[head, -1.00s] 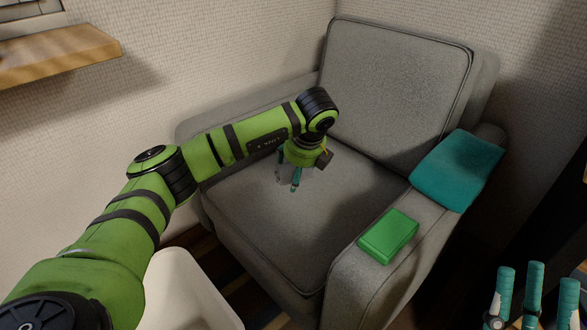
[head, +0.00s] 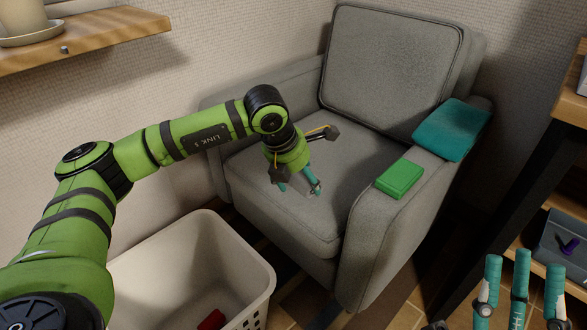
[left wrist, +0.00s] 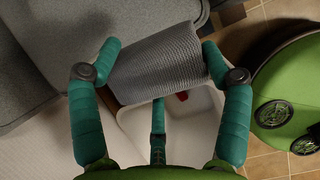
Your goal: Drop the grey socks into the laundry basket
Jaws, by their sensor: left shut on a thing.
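The grey socks (left wrist: 160,62) are a ribbed grey bundle held between the teal fingers of my left gripper (head: 300,187), which is shut on them. In the head view the gripper hangs over the front of the armchair seat, to the right of and above the laundry basket; the socks (head: 298,184) are mostly hidden by the fingers there. The white laundry basket (head: 180,265) stands on the floor at the lower left, open at the top. In the left wrist view the basket (left wrist: 200,118) shows partly behind the socks. My right gripper (head: 520,285) is open and empty at the lower right.
A red item (head: 212,320) lies in the basket. The grey armchair (head: 290,235) stands beside it, with a green box-like item (head: 399,179) and a teal cloth (head: 452,130) on its right armrest. A wooden shelf (head: 110,35) is at upper left, a dark-legged desk (head: 530,150) at right.

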